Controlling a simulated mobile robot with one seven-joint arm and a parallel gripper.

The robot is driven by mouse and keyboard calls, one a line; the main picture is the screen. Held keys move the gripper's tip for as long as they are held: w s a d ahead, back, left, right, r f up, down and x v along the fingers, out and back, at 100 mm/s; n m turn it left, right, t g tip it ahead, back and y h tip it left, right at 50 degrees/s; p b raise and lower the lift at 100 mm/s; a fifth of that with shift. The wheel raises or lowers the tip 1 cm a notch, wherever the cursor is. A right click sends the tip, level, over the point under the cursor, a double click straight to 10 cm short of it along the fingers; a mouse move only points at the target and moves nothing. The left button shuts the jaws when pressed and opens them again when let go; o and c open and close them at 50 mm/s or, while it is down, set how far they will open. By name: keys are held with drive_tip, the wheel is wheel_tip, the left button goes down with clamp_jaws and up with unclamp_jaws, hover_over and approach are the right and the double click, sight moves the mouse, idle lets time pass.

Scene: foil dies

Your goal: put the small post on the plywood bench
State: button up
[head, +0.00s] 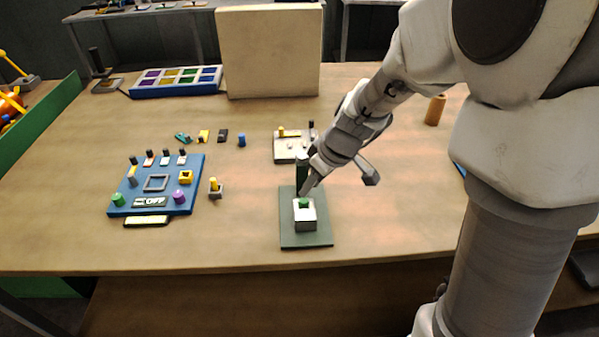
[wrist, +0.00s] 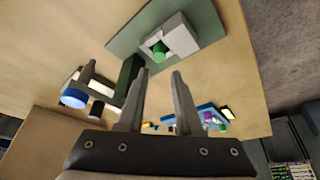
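A small green post (head: 304,203) stands in a white block (head: 305,219) on a dark green plate (head: 288,233), near the front edge of the plywood bench (head: 220,240). A taller dark green upright (head: 302,173) stands on the same plate behind it. My gripper (head: 308,188) is just above and behind the small post. In the wrist view my gripper (wrist: 161,72) is open, with an empty gap between its fingers. There the small post (wrist: 159,50) shows beyond the fingertips, apart from them, with the white block (wrist: 183,36) around it.
A blue board (head: 195,165) with several pieces lies to the left, beside a yellow peg on a grey base (head: 215,189). A pale tray (head: 283,153) sits behind the plate. A large beige box (head: 268,50) stands at the back. Bare bench lies either side of the plate.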

sight(304, 200)
drive_tip(key=shift+d+b+x, duration=0.1)
drive_tip(key=shift+b+x, duration=0.15)
drive_tip(key=shift+x, duration=1.3)
drive_tip(key=shift+d+b+x, duration=0.15)
drive_tip(key=shift+b+x, duration=0.05)
drive_tip(key=shift+x, duration=1.35)
drive_tip(key=shift+s+f, duration=0.1)
drive_tip(key=shift+s, duration=0.05)
clamp_jaws()
